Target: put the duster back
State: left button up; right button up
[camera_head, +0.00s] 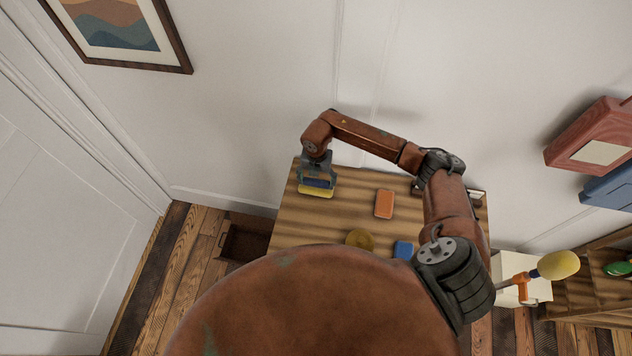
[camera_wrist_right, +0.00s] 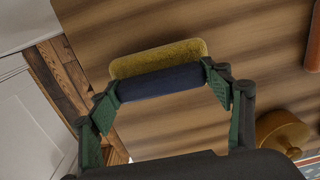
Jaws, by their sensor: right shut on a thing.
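The duster (camera_head: 316,193) has a blue back and a yellow pad. My right gripper (camera_head: 318,178) is shut on it near the far left corner of the wooden table (camera_head: 288,226). In the right wrist view, the fingers of the right gripper (camera_wrist_right: 162,84) clasp the two ends of the duster's blue part (camera_wrist_right: 160,81), with its yellow pad (camera_wrist_right: 158,57) beyond. I cannot tell whether the duster touches the tabletop. My left gripper is not in view.
An orange block (camera_head: 384,204), a round wooden thing (camera_head: 360,239) and a blue thing (camera_head: 403,249) stand on the table. My right arm partly hides a dark-edged thing (camera_head: 478,194) at the back right. An open brown box (camera_head: 245,241) is at floor level on the left.

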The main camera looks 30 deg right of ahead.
aim_at(316, 180)
jog(key=shift+f, duration=0.45)
jog(key=shift+f, duration=0.15)
jog(key=o, duration=1.2)
notch_tip(316, 180, up, 12)
jog(key=shift+r+b, duration=0.2)
jog(key=shift+b, duration=0.2)
